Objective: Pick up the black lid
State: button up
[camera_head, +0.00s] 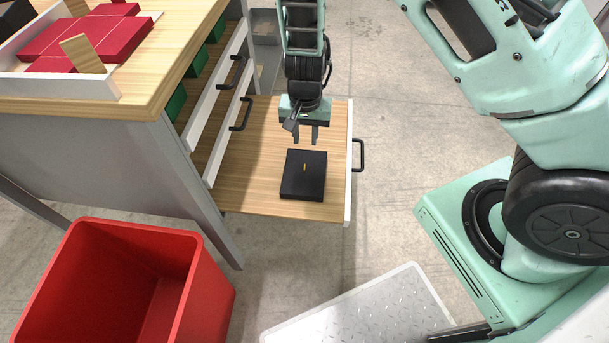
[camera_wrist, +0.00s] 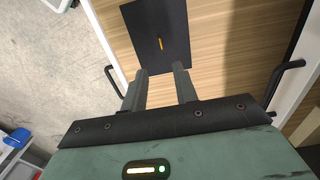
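The black lid (camera_head: 303,176) lies flat on the wooden board of a pulled-out drawer (camera_head: 258,190). It is a dark square with a small yellow mark in its middle. My gripper (camera_head: 306,141) hangs just behind the lid in the head view, fingers pointing down, apart from it. The height of the fingertips above the drawer is hard to tell.
The drawer has a black handle (camera_head: 358,155) at its right end. A wooden workbench (camera_head: 150,95) with red boxes in a white tray (camera_head: 60,85) stands at left. A red bin (camera_head: 200,290) stands front left, a grey metal plate (camera_head: 360,315) at the front. Concrete floor is clear right of the drawer.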

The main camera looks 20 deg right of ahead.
aim_at(305, 166)
notch_tip(305, 166, down, 12)
jog(key=b, duration=0.4)
jog(key=shift+a, duration=0.1)
jog(key=shift+c, duration=0.3)
grip_shut()
